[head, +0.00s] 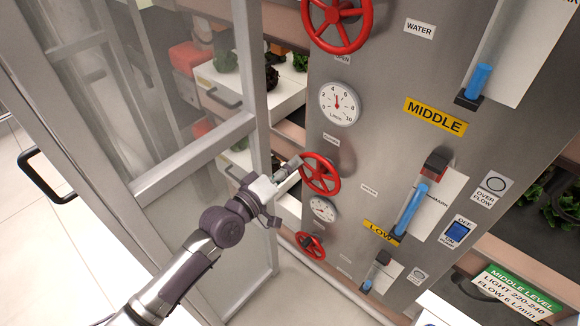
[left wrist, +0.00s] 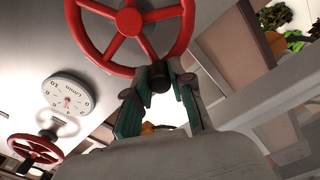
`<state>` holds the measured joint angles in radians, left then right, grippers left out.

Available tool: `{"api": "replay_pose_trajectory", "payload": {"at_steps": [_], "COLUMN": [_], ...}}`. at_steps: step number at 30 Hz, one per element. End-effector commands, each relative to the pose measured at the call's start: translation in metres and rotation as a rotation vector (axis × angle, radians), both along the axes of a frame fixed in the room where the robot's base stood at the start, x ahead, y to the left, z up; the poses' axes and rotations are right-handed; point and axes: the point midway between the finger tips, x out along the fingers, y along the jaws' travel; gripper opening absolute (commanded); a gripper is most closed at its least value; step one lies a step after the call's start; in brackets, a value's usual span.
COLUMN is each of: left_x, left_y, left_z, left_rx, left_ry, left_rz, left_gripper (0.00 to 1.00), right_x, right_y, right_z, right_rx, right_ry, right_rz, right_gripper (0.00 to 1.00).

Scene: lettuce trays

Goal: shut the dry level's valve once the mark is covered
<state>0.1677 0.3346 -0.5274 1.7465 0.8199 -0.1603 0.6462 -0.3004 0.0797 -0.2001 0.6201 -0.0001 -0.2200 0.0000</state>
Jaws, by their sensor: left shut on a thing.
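My left gripper (head: 295,168) is at the rim of the middle one of three red valve wheels (head: 320,174) on the steel panel. The blue reaches close to the cap. Another red wheel (head: 337,22) is above and a smaller-looking one (head: 310,245) below. My right gripper is not in view.
Round gauges (head: 339,104) (head: 323,209) sit between the wheels. Yellow signs read MIDDLE (head: 435,116) and LOW (head: 380,232). A glazed door (head: 190,155) stands open left of the panel, close to my left arm. Lettuce trays (head: 250,90) are behind it.

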Motion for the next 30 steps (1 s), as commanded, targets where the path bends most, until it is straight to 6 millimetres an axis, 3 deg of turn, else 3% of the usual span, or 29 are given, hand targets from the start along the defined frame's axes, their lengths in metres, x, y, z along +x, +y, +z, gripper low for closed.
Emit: {"api": "replay_pose_trajectory", "payload": {"at_steps": [12,30], "left_x": [-0.006,-0.022], "left_y": [-0.008,-0.03], "left_z": [0.024,0.041], "left_rx": [0.32,0.775], "left_ry": [-0.233,-0.563], "left_rz": [-0.001,-0.002], "left_gripper": [0.0,0.0], "right_x": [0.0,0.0], "right_y": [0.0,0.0], "right_z": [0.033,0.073], "right_rx": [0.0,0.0], "right_ry": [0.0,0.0], "right_rz": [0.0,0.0], "right_gripper": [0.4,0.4]}}
